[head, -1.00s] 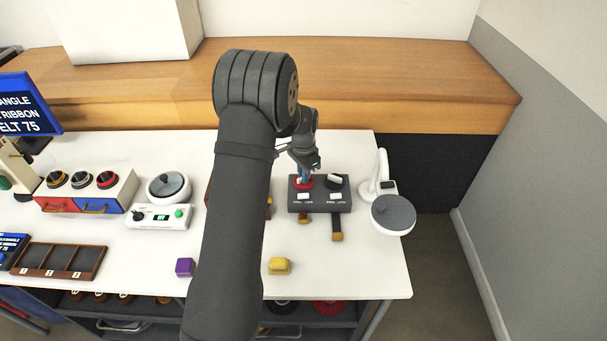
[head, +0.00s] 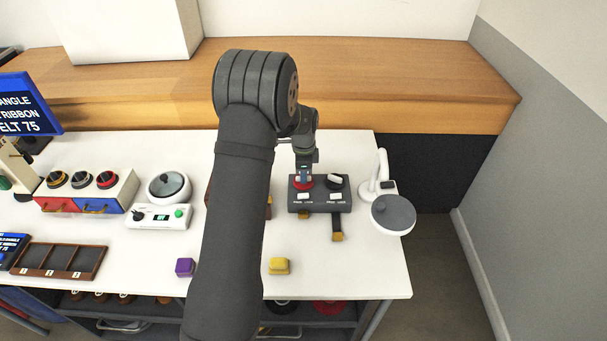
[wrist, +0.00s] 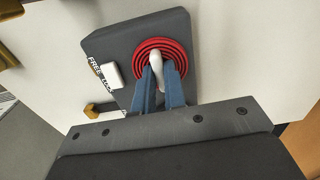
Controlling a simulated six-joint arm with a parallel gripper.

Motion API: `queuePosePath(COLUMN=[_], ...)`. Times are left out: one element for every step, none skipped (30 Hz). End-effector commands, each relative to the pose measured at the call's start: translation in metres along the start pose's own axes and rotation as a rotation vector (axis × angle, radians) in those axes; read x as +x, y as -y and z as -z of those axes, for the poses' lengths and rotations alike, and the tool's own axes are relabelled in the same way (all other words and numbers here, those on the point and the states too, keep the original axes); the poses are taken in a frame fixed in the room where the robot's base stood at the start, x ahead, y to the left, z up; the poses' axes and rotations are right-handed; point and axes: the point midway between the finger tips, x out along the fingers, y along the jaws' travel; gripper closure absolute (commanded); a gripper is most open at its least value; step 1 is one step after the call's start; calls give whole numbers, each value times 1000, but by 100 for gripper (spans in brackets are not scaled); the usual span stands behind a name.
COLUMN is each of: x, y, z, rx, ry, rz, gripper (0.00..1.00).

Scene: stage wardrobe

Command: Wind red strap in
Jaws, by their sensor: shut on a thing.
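The dark winder box (head: 319,201) stands on the white table, with two reels and two white switches. The red strap shows as a flat red coil (wrist: 141,50) on its left reel, also visible in the head view (head: 302,184). The red strap's gold end (wrist: 95,111) lies close to the box edge in the wrist view. My gripper (wrist: 160,82), with blue fingers, is shut on the white crank knob (wrist: 155,62) above the red coil. In the head view my gripper (head: 304,180) points down at that reel. The fingers partly hide the coil.
A dark strap with a gold tip (head: 337,236) hangs out from the box's right side. A white lamp-like stand with a grey disc (head: 394,214) is close on the right. A yellow block (head: 279,266) and a purple block (head: 185,267) lie in front.

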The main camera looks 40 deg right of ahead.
Motion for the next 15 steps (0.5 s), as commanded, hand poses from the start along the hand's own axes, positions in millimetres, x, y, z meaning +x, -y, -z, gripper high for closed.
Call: queuePosePath(x=[0,0,0,0,0,0,0,0,0,0,0,0,0,0,0], y=[0,0,0,0,0,0,0,0,0,0,0,0,0,0,0], z=[0,0,0,0,0,0,0,0,0,0,0,0,0,0,0], rx=[3,5,6,6,6,6,6,6,6,6,5,5,5,5,5], ry=[0,0,0,0,0,0,0,0,0,0,0,0,0,0,0], rz=[1,1,1,1,1,1,1,1,1,1,1,1,1,1,1], gripper=[100,100,100,100,100,100,100,100,100,100,100,100,83,77,70])
